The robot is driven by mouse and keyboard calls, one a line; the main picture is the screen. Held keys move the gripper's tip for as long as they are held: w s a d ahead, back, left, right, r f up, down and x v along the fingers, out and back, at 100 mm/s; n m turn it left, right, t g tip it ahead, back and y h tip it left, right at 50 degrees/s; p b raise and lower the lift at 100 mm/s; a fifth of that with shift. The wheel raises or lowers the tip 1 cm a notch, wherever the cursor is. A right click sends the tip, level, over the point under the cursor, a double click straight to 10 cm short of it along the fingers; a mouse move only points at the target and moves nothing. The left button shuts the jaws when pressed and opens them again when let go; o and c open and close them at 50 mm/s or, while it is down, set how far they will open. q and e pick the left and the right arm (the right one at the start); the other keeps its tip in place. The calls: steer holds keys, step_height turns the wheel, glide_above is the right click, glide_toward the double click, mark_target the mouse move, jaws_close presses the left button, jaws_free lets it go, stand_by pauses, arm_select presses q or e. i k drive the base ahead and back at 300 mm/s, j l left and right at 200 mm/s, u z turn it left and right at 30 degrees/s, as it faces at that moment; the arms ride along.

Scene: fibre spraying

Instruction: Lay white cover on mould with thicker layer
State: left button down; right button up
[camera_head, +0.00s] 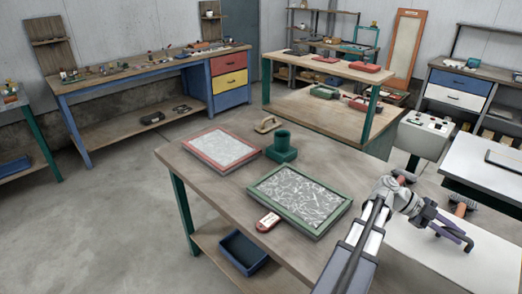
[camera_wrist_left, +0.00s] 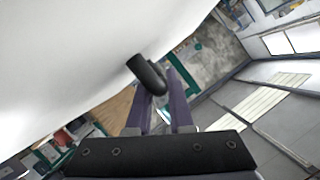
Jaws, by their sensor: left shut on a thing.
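The red-framed mould (camera_head: 222,148) lies on the wooden table with a pale, fairly even fibre layer. The green-framed mould (camera_head: 300,197) lies nearer, with coarse white strands over grey. I cannot tell layer depth from this view. A white cover (camera_head: 425,248) shows at the table's right end and fills much of the left wrist view (camera_wrist_left: 70,65). My left gripper (camera_head: 458,241) is over the white cover, right of both moulds. My right gripper is out of view.
A green pot-like holder (camera_head: 282,147) stands between the moulds at the back, near a wooden-handled tool (camera_head: 267,124). A red-and-white tag (camera_head: 268,222) lies before the green-framed mould. A blue bin (camera_head: 243,252) sits on the lower shelf. Two orange-handled tools lie near my left gripper.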

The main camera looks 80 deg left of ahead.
mark_target(221, 145)
steer(key=k+j, duration=0.25)
steer(key=j, duration=0.15)
steer(key=k+j, duration=0.5)
steer(key=j, duration=0.25)
steer(key=k+j, duration=0.15)
steer(key=j, duration=0.25)
steer(key=k+j, duration=0.2)
steer(key=j, duration=0.15)
steer(key=k+j, duration=0.15)
steer(key=j, duration=0.25)
steer(key=k+j, duration=0.15)
steer(key=j, duration=0.2)
steer(key=k+j, duration=0.2)
steer(key=j, duration=0.2)
steer(key=k+j, duration=0.1)
steer(key=j, duration=0.55)
steer(key=k+j, duration=0.15)
steer(key=j, duration=0.2)
